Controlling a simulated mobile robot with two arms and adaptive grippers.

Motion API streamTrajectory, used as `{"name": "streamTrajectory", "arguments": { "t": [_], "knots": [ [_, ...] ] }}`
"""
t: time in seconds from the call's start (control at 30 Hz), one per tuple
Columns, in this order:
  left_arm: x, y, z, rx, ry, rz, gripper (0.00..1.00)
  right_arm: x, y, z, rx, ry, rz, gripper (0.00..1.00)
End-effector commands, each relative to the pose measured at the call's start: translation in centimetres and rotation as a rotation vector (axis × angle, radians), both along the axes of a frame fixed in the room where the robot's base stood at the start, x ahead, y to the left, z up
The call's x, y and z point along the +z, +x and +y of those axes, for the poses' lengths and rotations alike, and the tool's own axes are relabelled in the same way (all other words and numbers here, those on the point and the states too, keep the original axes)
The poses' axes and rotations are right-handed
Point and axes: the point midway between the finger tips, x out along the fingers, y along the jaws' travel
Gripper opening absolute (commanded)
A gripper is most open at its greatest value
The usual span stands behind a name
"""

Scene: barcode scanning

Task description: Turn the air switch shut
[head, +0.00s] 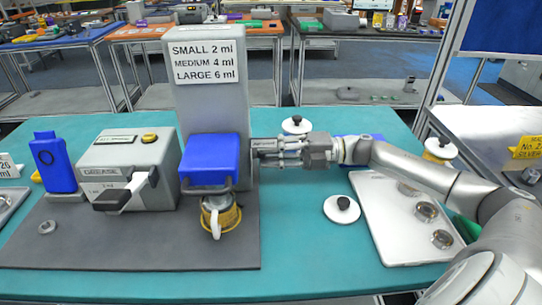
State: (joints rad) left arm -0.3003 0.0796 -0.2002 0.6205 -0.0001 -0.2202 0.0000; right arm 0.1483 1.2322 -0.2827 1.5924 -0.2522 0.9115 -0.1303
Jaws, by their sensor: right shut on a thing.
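My right gripper (268,152) reaches in from the right, level, with its fingertips against the right side of the tall grey machine (212,107). It is shut on a small part there, which I take to be the air switch; the fingers hide it, so its angle cannot be told. The machine has a blue head (209,160) at its front and a sign reading small, medium and large volumes. My left gripper is not in view.
A grease box (128,160) with a black-ended lever stands left of the machine on a dark mat (120,250). A blue stand (55,163) is farther left. At right are a white lid (341,209), a tray (375,215) with metal rings, and another lid (296,125) behind my gripper.

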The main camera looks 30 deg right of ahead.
Motion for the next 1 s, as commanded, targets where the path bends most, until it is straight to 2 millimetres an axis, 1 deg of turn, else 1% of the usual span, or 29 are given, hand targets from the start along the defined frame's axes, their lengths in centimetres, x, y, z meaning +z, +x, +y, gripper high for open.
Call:
{"name": "streamTrajectory", "arguments": {
  "t": [0.57,0.6,0.73,1.0],
  "knots": [
    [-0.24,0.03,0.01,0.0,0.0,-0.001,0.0,-0.14,-0.04,0.02,0.001,-0.017,-0.022,0.0],
    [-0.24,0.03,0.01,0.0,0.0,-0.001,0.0,-0.14,-0.04,0.03,0.001,-0.017,-0.021,0.29],
    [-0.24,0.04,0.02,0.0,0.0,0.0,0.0,-0.12,-0.04,0.02,0.001,-0.016,-0.022,0.45],
    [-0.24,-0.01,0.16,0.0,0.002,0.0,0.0,-0.06,-0.02,0.0,0.0,-0.014,-0.022,0.45]
  ]
}}
